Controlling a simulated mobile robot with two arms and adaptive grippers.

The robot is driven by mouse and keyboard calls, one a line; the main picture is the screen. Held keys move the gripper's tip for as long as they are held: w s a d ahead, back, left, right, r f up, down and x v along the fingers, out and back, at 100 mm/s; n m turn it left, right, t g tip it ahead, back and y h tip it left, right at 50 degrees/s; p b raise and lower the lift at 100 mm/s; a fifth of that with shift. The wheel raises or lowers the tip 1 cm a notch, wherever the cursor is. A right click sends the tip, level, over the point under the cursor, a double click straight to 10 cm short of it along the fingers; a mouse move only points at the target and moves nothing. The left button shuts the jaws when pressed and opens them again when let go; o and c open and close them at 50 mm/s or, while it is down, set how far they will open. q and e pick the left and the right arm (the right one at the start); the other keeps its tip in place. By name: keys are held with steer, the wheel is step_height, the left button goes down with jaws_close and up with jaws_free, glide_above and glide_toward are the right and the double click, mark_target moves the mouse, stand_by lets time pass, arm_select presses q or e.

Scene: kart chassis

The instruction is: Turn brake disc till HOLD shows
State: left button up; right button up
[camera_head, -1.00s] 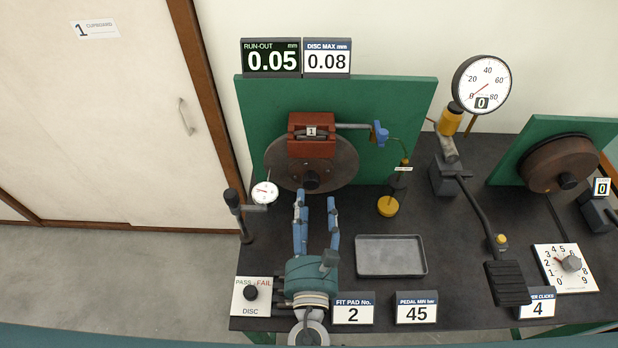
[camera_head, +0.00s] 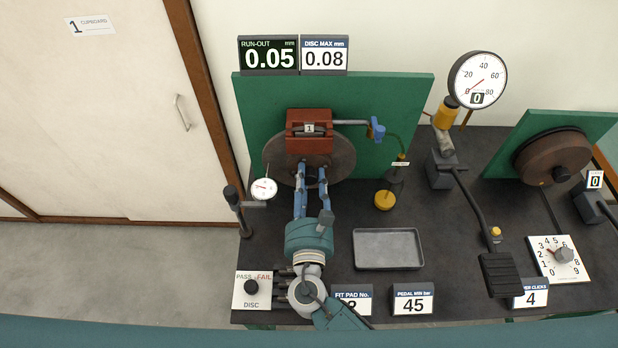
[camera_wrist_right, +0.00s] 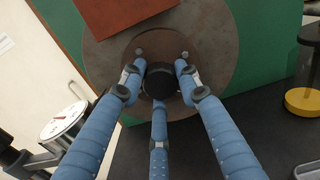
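The brake disc (camera_head: 340,158) is a dark brown round plate on the green board, with the red caliper (camera_head: 309,135) over its top. Its black hub (camera_wrist_right: 160,82) shows in the right wrist view. My right gripper (camera_head: 312,172) has its blue fingers around the hub, with the tips close in at its sides; it looks shut on it. The third finger lies below the hub. The run-out display (camera_head: 270,56) reads 0.05 mm, and no HOLD is legible on it. The disc max sign (camera_head: 325,56) reads 0.08. My left gripper is not in view.
A dial gauge (camera_head: 264,188) on a stand is close left of the disc. A yellow-based stand (camera_head: 385,200) and a grey tray (camera_head: 357,250) are to the right. The PASS/FAIL switch plate (camera_head: 246,303) is at the front left. A pedal (camera_head: 500,276) stands farther right.

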steer(key=shift+r, duration=0.15)
jaws_close()
steer(key=shift+w, duration=0.1)
steer(key=shift+m+b, duration=0.35)
steer(key=shift+m, duration=0.05)
steer(key=shift+m+b, duration=1.05)
steer(key=shift+m, duration=0.15)
steer(key=m+b, duration=0.2)
steer(key=m, duration=0.1)
steer(key=shift+d+r+m+b, duration=0.1)
steer(key=shift+m+b, duration=0.2)
steer(key=shift+r, duration=0.1)
